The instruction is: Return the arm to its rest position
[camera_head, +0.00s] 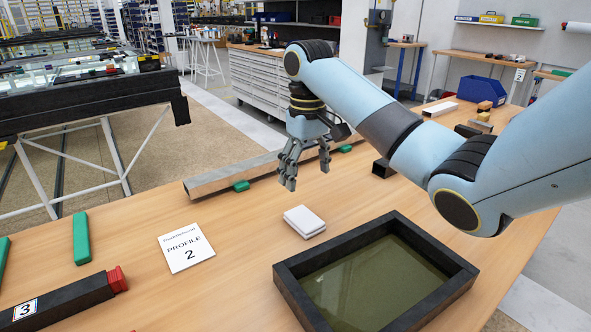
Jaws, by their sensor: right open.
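My right arm comes in from the right, a light blue arm with dark joints. My right gripper (307,172) hangs fingers down above the wooden table (225,262), over its middle rear part. Its fingers are apart and nothing shows between them. Below and in front of it lies a small stack of white pads or cards (305,221), apart from the fingers. My left gripper and left arm are not in view.
A black-framed glazed panel (292,301) lies at the front right.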

